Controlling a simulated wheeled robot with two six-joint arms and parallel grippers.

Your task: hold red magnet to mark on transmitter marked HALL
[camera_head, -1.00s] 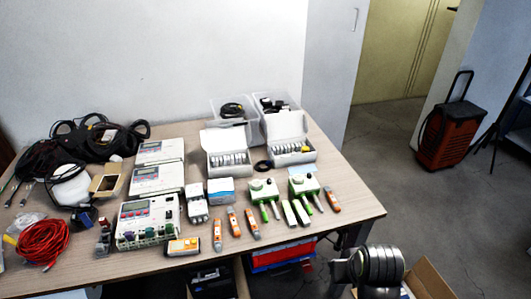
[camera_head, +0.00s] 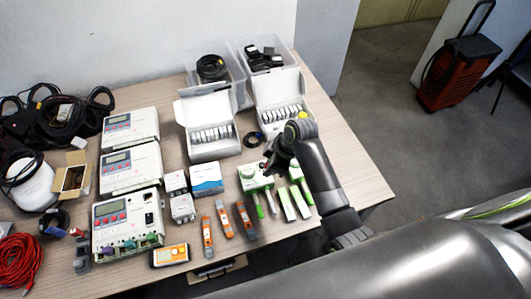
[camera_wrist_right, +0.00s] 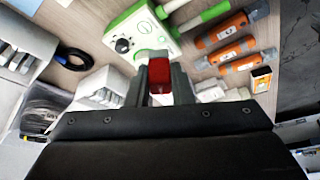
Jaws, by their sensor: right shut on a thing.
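My right gripper (camera_head: 266,168) reaches in from the right over the table, above the green-and-white boxes with knobs. In the right wrist view my right gripper (camera_wrist_right: 159,85) is shut on the red magnet (camera_wrist_right: 159,72), which sits between the fingertips. One green-and-white box (camera_head: 252,180) is partly under the gripper; a green-and-white box with a black knob (camera_wrist_right: 130,35) lies just beyond the fingertips in the wrist view. A second such box behind my arm is mostly hidden. I cannot read a HALL label or make out a mark on any device. My left gripper is not in view.
Orange-and-grey handheld probes (camera_head: 224,219) lie in front of the boxes. White meters (camera_head: 130,173) stand to the left. Open white cartons (camera_head: 211,150) and clear bins (camera_head: 215,58) stand behind. The table's right side (camera_head: 358,190) is bare.

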